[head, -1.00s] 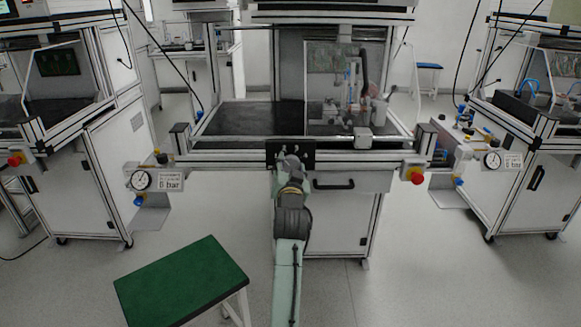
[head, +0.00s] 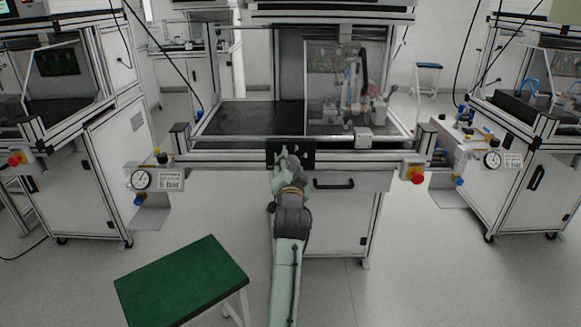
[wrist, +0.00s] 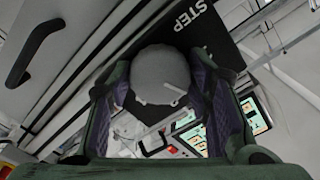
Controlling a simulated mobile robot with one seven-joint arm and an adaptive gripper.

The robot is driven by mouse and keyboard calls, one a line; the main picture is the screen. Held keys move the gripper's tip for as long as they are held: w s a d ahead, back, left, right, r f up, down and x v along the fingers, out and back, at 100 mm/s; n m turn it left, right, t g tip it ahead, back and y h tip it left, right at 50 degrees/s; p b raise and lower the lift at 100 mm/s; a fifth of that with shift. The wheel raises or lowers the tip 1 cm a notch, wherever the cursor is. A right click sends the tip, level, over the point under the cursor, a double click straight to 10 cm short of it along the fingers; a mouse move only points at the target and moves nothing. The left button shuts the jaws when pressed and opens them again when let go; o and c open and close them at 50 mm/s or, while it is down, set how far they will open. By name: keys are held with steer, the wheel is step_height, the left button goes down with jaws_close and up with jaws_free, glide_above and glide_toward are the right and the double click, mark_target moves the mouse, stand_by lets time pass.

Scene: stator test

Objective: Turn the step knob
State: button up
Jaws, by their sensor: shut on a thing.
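The step knob (wrist: 160,72) is a grey round knob in the wrist view, on a black panel with the white word STEP beside it. My gripper (wrist: 162,88) is shut on the knob, with one dark finger pad against each side. A white mark shows on the knob's near edge. In the head view the black panel (head: 305,146) sits at the front of the middle workstation. My gripper (head: 284,158) reaches its left half there, and the knob is hidden behind my gripper.
A drawer with a black handle (head: 333,184) lies just below right of the panel. A red emergency button (head: 417,175) is to the right and a pressure gauge (head: 141,180) to the left. A green-topped stool (head: 182,282) stands at the front left.

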steer(key=o, duration=1.1)
steer(key=shift+o, duration=0.2)
steer(key=s, duration=1.2)
